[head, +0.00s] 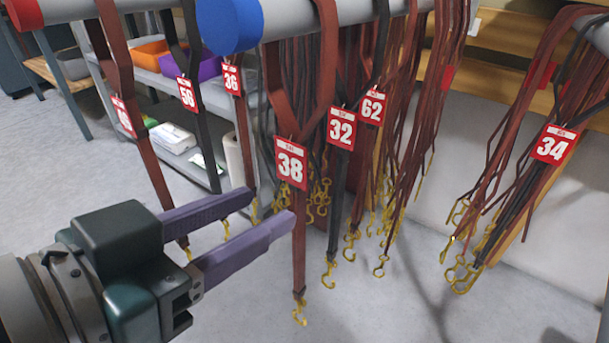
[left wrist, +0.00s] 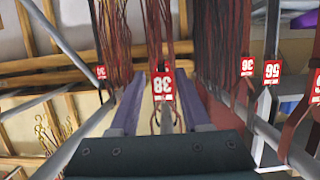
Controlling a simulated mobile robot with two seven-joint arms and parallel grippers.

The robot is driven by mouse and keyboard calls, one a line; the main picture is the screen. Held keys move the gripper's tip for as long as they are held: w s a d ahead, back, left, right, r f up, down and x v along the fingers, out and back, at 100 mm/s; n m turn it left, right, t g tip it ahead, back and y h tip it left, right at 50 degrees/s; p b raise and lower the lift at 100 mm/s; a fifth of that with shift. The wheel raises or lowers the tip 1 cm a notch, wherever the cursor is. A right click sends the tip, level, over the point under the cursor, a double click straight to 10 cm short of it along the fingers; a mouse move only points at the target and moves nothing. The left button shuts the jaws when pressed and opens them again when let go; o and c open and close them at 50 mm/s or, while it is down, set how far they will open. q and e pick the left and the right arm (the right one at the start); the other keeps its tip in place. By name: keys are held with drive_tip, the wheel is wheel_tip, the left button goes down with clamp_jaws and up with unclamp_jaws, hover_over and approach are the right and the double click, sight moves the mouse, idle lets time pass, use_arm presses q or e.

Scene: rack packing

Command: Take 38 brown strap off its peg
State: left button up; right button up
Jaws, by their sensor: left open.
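The brown strap 38 (head: 299,235) hangs over the peg with the blue end cap (head: 230,25), near that cap. Its red tag 38 (head: 291,163) faces me, and a gold hook dangles at its lower end. My left gripper (head: 271,205) is open, its purple fingers pointing at the strap just below the tag. In the left wrist view, tag 38 (left wrist: 162,86) shows upside down between the two fingers (left wrist: 160,108). I cannot tell whether a finger touches the strap. My right gripper is in neither view.
Straps with tags 32 (head: 341,127) and 62 (head: 371,107) hang close behind strap 38. Straps 36 (head: 232,79) and 56 (head: 187,93) hang to the left, and strap 34 (head: 553,145) to the right. A grey shelf with bins stands behind. Floor below is clear.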

sight(304, 198)
use_arm(q)
drive_tip(key=shift+w+d+f+b, duration=0.1)
drive_tip(key=shift+w+f+b, duration=0.15)
drive_tip(key=shift+f, duration=0.25)
drive_tip(key=shift+w+d+f+b, duration=0.1)
drive_tip(key=shift+w+f+b, duration=0.15)
drive_tip(key=shift+f, duration=0.25)
drive_tip(key=b+x, duration=0.1)
drive_tip(key=x, duration=0.3)
drive_tip(key=shift+d+r+b, duration=0.1)
drive_tip(key=shift+d+b, duration=0.05)
drive_tip(key=shift+b, duration=0.2)
drive_tip(key=b+x, duration=0.3)
drive_tip(key=x, duration=0.1)
drive_tip(key=shift+w+d+f, duration=0.1)
drive_tip(key=shift+w+f, duration=0.15)
drive_tip(key=shift+w+d, duration=0.2)
drive_tip(key=shift+w, duration=0.1)
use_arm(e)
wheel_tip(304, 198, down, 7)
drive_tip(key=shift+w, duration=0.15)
use_arm(q)
drive_tip(key=shift+s+a, duration=0.1)
drive_tip(key=shift+c, duration=0.3)
clamp_jaws()
